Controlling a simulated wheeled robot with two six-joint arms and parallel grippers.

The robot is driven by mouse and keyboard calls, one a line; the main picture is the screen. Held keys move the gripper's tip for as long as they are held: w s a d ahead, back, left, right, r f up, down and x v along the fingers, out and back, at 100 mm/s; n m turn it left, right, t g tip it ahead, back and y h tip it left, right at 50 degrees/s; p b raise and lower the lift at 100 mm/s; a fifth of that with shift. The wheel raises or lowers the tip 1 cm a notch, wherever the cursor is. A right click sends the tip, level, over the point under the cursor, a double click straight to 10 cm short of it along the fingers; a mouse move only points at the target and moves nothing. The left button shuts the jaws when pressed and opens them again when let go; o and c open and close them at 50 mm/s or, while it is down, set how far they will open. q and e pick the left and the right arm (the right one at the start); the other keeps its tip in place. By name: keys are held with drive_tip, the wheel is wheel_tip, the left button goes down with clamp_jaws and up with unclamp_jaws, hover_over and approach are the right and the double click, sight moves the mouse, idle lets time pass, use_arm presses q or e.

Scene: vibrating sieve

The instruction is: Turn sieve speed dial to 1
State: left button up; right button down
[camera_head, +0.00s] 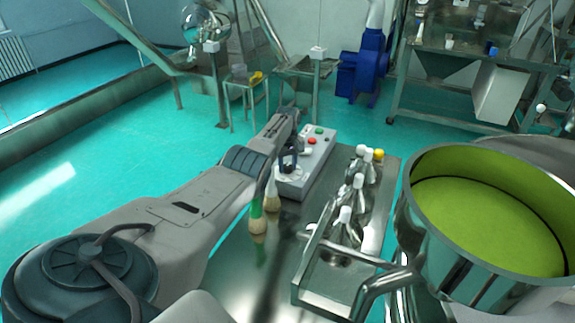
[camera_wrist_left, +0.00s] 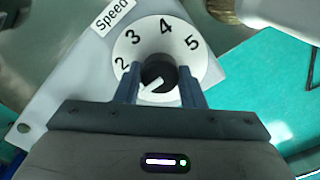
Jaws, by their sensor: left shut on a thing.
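The speed dial (camera_wrist_left: 147,52) shows in the left wrist view as a white disc with the numbers 2, 3, 4 and 5 visible and a dark round knob (camera_wrist_left: 158,72). A white pointer on the knob points to the lower left, below the 2; the mark there is hidden behind my left finger. My left gripper (camera_wrist_left: 159,79) is shut on the knob, with one finger on each side. In the head view my left gripper (camera_head: 289,160) is over the grey control box (camera_head: 291,187), and hides the dial. My right gripper is not in view.
The box has a red button (camera_head: 312,141) and a green button (camera_head: 319,130). A metal tray (camera_head: 320,280) with several flasks (camera_head: 345,228) is to the right, beside the large sieve (camera_head: 408,225) with green contents.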

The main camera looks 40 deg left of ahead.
sight(288, 166)
use_arm(q)
drive_tip(key=shift+s+f, duration=0.1)
drive_tip(key=shift+f, duration=0.05)
drive_tip(key=o, duration=1)
drive_tip(key=shift+d, duration=0.1)
drive_tip(key=shift+r, duration=0.2)
drive_tip(key=shift+r, duration=0.2)
wheel_tip(288, 166, up, 10)
drive_tip(key=b, duration=0.3)
